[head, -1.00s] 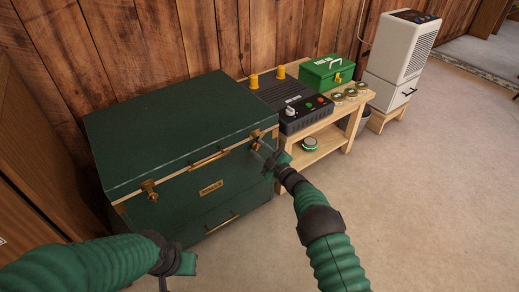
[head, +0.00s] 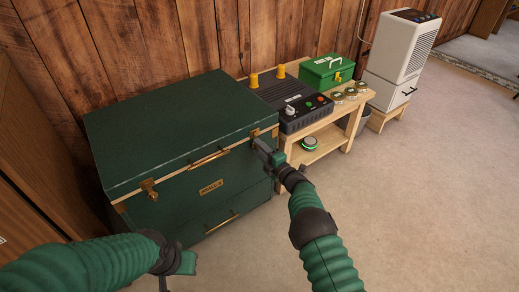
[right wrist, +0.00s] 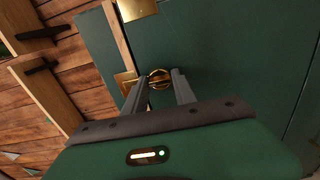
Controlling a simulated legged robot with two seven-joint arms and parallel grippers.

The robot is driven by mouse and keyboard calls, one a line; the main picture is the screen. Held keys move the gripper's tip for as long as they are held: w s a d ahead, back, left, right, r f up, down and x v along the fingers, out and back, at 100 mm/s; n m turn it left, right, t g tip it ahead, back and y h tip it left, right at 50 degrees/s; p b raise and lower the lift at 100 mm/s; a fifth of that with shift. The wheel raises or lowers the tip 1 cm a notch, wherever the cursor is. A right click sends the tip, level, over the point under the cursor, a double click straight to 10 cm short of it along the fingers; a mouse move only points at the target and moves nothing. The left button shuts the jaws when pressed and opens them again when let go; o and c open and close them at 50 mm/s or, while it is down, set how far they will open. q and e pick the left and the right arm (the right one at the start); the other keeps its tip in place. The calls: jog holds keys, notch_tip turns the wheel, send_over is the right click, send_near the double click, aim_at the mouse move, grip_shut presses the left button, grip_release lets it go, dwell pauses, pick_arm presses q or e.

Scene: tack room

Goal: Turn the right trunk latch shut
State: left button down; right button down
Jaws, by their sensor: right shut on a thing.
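The dark green trunk (head: 170,125) stands against the wood wall with its lid down. Its right latch shows as a brass plate (head: 255,134) at the front right corner, partly hidden by my right gripper (head: 261,147). In the right wrist view, the round brass turn piece of the right latch (right wrist: 159,79) sits between the two fingertips of my right gripper (right wrist: 158,77), which is shut on it. The brass left latch (head: 148,188) is free. My left gripper (head: 165,281) is low at the bottom edge, partly cut off, apart from the trunk.
A wooden bench (head: 325,148) right of the trunk carries a black control box (head: 295,104) and a green toolbox (head: 327,71). A white appliance (head: 403,50) stands beyond it. The floor at right is clear.

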jog(key=shift+s+a+f, duration=0.1)
jog(key=shift+s+f, duration=0.1)
jog(key=shift+f, duration=0.15)
jog(key=c, duration=1)
grip_release()
jog(key=shift+c, duration=0.2)
jog(key=shift+w+r, duration=0.1)
jog(key=shift+r, duration=0.05)
jog(key=p+v, duration=0.8)
jog(key=v, duration=0.8)
jog(key=shift+s+d+p, duration=0.25)
jog(key=shift+s+p, duration=0.1)
